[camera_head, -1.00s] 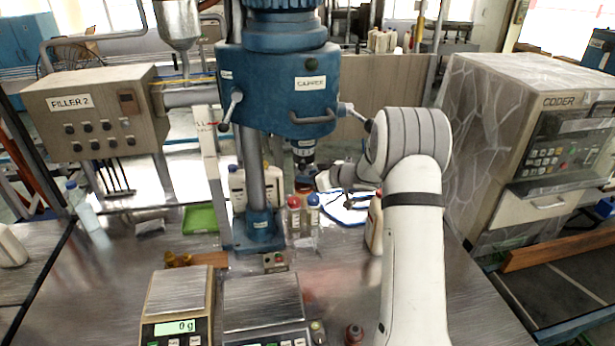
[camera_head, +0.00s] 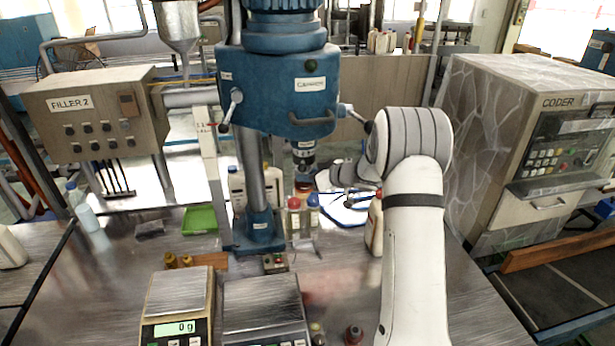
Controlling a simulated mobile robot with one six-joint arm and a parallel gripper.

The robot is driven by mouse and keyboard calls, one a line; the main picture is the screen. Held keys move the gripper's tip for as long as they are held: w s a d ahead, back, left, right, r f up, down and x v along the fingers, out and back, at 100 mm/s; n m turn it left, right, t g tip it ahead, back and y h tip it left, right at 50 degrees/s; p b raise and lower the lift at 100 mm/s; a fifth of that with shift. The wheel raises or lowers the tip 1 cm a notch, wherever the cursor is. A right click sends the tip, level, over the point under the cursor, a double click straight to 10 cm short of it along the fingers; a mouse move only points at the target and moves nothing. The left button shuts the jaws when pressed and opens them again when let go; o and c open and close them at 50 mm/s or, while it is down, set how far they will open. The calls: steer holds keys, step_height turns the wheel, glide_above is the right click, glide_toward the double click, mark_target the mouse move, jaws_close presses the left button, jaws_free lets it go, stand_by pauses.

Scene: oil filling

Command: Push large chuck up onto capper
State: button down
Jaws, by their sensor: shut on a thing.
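The blue capper (camera_head: 275,95) stands at the middle of the bench on a round column. A dark chuck (camera_head: 304,152) sits directly under the capper's head, in line with its spindle; I cannot tell whether any gap is left between them. My white arm comes in from the right, and my gripper (camera_head: 316,180) is at the chuck's lower end, small and partly hidden by my own wrist. It is shut on the chuck, though its fingers are hard to make out.
Bottles with red and blue caps (camera_head: 294,216) stand just below the gripper, and a white jug (camera_head: 375,225) stands close to my arm. Two scales (camera_head: 178,302) are in front. A green tray (camera_head: 200,219) lies left of the column. The coder (camera_head: 535,140) stands at right.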

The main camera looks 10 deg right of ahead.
steer(key=c, duration=1)
jaws_free()
steer(key=shift+c, duration=0.2)
steer(key=s+d+r+m+t+h+b, duration=0.35)
steer(key=s+d+r+h, duration=0.3)
steer(key=r, duration=0.25)
steer(key=s+d+r+m+g+h+b, duration=0.1)
steer(key=s+r+m+g+h+b, duration=0.2)
steer(key=s, duration=0.6)
steer(key=s+a+f+g, duration=0.2)
steer(key=s+a+f, duration=0.1)
steer(key=s, duration=0.7)
steer(key=s+a+f+m+g+b, duration=0.1)
steer(key=s+a+f+g, duration=0.2)
steer(key=s, duration=0.7)
steer(key=s+a+f+g+b, duration=0.1)
steer(key=s+f, duration=0.3)
steer(key=s, duration=0.5)
steer(key=shift+s+a+f+m+g, duration=0.15)
steer(key=shift+s+a+m+g, duration=0.25)
steer(key=shift+a+g, duration=0.4)
